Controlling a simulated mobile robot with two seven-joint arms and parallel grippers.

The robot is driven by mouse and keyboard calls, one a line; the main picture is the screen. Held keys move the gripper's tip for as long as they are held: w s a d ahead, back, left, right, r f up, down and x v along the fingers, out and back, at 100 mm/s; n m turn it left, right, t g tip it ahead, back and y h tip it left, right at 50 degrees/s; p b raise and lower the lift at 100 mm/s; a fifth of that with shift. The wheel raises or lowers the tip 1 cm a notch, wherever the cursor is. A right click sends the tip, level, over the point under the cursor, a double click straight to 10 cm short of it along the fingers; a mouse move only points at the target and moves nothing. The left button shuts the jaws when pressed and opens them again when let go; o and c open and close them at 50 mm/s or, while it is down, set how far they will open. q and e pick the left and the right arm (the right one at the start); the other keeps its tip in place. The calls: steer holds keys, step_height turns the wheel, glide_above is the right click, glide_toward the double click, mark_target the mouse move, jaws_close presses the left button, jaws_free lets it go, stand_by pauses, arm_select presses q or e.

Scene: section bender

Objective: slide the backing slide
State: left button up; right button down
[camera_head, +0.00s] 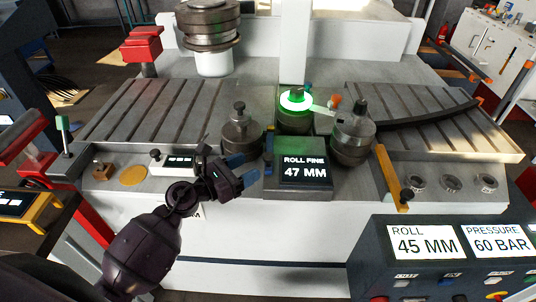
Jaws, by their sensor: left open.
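The section bender's white bed (330,215) fills the middle of the camera_head view, with three steel rolls: a left roll (240,140), a middle roll (294,122) with a glowing green ring, and a right roll (352,140). I cannot tell for sure which part is the backing slide. My left gripper (246,172) is open near the front edge of the bed. It is just left of the dark "ROLL FINE 47 MM" display (304,170) and below the left roll. A blue part shows by its fingers; whether they touch is unclear. My right gripper is not in view.
Slotted plates lie left (150,112) and right (425,125). A dark curved bar (430,116) extends right from the rolls. A yellow bar (389,172) stands right of the display. A control panel (455,262) reads "ROLL 45 MM" and "PRESSURE 60 BAR".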

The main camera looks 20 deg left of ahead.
mark_target(264, 158)
arm_select(q)
steer(key=x, duration=0.7)
steer(key=shift+w+d+f, duration=0.1)
